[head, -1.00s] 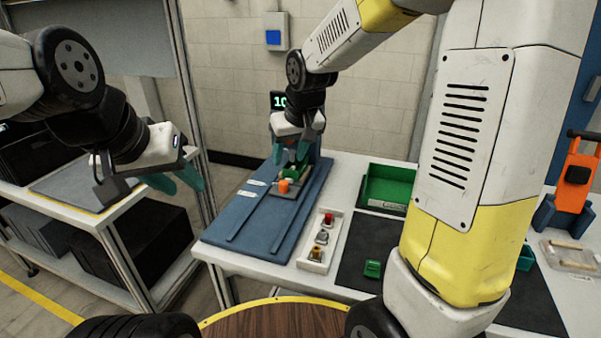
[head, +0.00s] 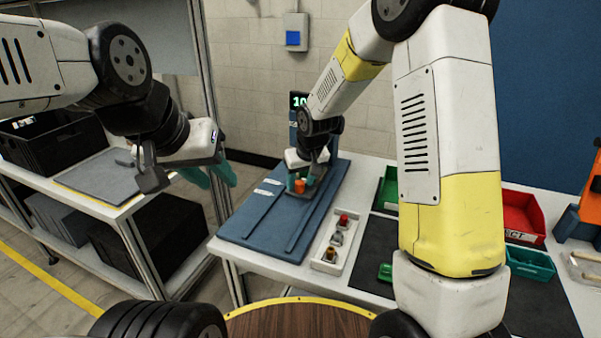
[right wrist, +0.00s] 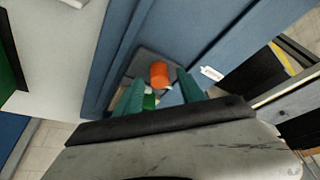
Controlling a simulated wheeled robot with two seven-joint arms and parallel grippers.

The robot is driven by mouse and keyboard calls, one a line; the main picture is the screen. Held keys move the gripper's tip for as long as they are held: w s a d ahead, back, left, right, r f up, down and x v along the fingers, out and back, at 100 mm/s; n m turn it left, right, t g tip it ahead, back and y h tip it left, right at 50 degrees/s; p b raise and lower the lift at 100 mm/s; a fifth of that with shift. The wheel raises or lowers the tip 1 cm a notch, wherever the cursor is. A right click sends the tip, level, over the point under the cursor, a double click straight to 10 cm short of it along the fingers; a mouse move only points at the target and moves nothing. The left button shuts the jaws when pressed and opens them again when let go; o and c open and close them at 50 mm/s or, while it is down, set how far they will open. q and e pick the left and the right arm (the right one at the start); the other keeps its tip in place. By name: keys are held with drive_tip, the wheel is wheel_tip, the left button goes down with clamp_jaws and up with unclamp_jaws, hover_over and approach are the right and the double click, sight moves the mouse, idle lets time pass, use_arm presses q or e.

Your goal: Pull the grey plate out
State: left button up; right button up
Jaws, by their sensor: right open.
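The grey plate (right wrist: 148,62) lies on the blue pallet fixture (head: 262,229) between its raised rails. An orange cylinder (right wrist: 159,74) stands on the plate and also shows in the head view (head: 299,187). A green part (right wrist: 150,101) is on the plate close by, partly hidden by my fingers. My right gripper (right wrist: 161,92) is open over the plate, its teal fingers on either side of the green part. I cannot tell whether they touch the plate. In the head view my right gripper (head: 302,182) hides much of the plate. My left gripper (head: 210,176) is open and empty, left of the fixture.
A narrow white tray (head: 334,246) with several small knobs stands right of the fixture. Beyond it lie a dark mat (head: 366,262), a green bin (head: 388,190) and a red bin (head: 523,214). A shelf with a black crate (head: 55,140) stands at left.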

clamp_jaws()
idle(1.4)
